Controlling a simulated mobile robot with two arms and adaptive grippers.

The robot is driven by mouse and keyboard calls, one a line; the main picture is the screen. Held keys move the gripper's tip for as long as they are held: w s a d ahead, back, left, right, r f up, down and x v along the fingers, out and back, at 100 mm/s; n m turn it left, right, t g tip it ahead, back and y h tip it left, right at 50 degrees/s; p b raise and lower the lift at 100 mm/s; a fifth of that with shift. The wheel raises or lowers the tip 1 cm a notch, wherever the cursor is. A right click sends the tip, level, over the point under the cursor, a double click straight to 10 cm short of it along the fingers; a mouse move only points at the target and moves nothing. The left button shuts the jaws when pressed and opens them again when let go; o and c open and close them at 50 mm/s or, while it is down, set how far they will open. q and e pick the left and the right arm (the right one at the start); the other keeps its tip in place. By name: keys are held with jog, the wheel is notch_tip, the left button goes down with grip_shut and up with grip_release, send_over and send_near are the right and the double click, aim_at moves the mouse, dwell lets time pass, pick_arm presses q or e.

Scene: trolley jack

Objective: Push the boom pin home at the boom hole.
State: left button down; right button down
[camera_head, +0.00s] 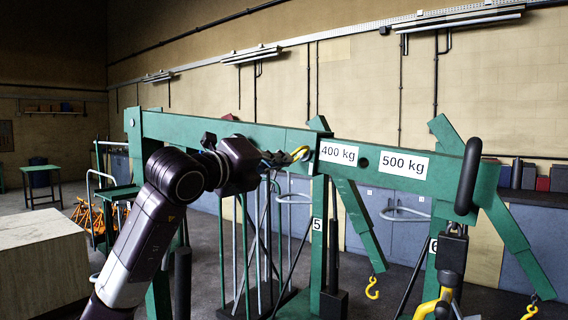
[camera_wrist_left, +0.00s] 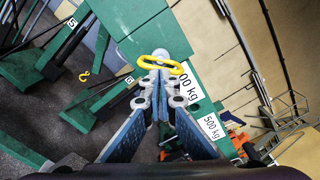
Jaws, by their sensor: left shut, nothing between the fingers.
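The boom pin shows as a yellow ring (camera_head: 300,153) at the side of the green boom (camera_head: 245,131), left of the 400 kg label. In the left wrist view the yellow ring (camera_wrist_left: 148,62) lies right at my fingertips, against the green boom. The pin's shaft is hidden, so I cannot tell how deep it sits. My left gripper (camera_head: 281,157) is shut and empty, its tips close to the ring; I cannot tell whether they touch. Its closed fingers also show in the left wrist view (camera_wrist_left: 160,82). A dark hole (camera_head: 363,162) shows between the two labels. My right gripper is out of view.
The boom carries a 400 kg label (camera_head: 339,153) and a 500 kg label (camera_head: 404,164). A black loop (camera_head: 468,176) hangs at its near end. Other green cranes with yellow hooks (camera_head: 372,288) stand behind. A pale block (camera_head: 42,262) stands at left.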

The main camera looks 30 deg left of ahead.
pick_arm(q)
jog(key=s+a, duration=0.1)
jog(key=s, duration=1.2)
jog(key=shift+s, duration=0.3)
